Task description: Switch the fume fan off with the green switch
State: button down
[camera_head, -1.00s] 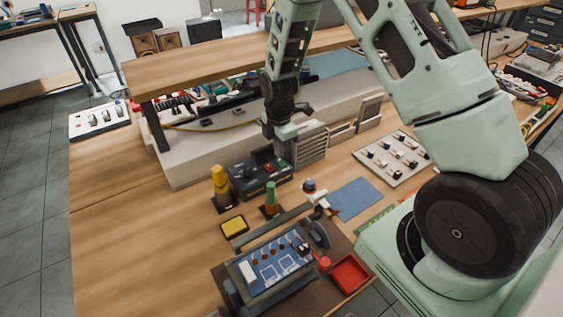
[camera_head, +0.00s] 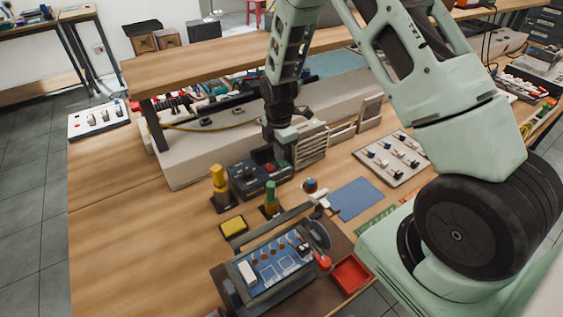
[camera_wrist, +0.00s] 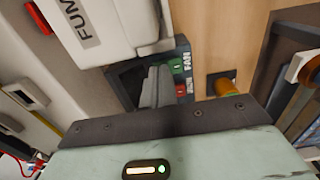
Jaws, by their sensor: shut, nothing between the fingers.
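A dark switch box (camera_head: 258,178) sits on the bench in the head view. In the wrist view its panel (camera_wrist: 184,48) carries a green switch (camera_wrist: 178,65) beside the word FAN and a red switch (camera_wrist: 181,89) nearby. A pale unit with a label starting "FUM" (camera_wrist: 82,22) is next to the box; a grey louvred unit (camera_head: 311,146) stands behind the box in the head view. My gripper (camera_wrist: 154,86) is shut and empty, with its fingers over the box, left of the green switch in the wrist view. I cannot tell whether they touch the box.
A yellow-topped post (camera_head: 219,184) and a green-topped post (camera_head: 270,195) stand in front of the box. A circuit board in a holder (camera_head: 270,262), a blue mat (camera_head: 356,198) and a red tray (camera_head: 350,273) lie nearer. A wooden shelf (camera_head: 200,68) spans behind.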

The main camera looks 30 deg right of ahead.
jog(key=shift+r+p, duration=2.5)
jog(key=shift+r, duration=1)
jog(key=shift+f, duration=0.1)
jog(key=s+a+r+m+y+b, duration=0.1)
jog(key=s+a+r+m, duration=0.1)
jog(key=s+a+r, duration=0.45)
jog(key=s+a+r+m+b, duration=0.1)
jog(key=s+a+r+m, duration=0.25)
jog(key=a, duration=0.55)
jog(key=s+a+r+m+b, duration=0.1)
jog(key=s+a+r+m, duration=0.1)
jog(key=s, duration=0.7)
jog(key=s+a+r+m, duration=0.2)
jog(key=s+r, duration=0.1)
jog(key=s, duration=0.7)
jog(key=shift+s+a+r+m+b, duration=0.3)
jog(key=shift+a+r+m+b, duration=0.05)
jog(key=shift+r+b, duration=0.05)
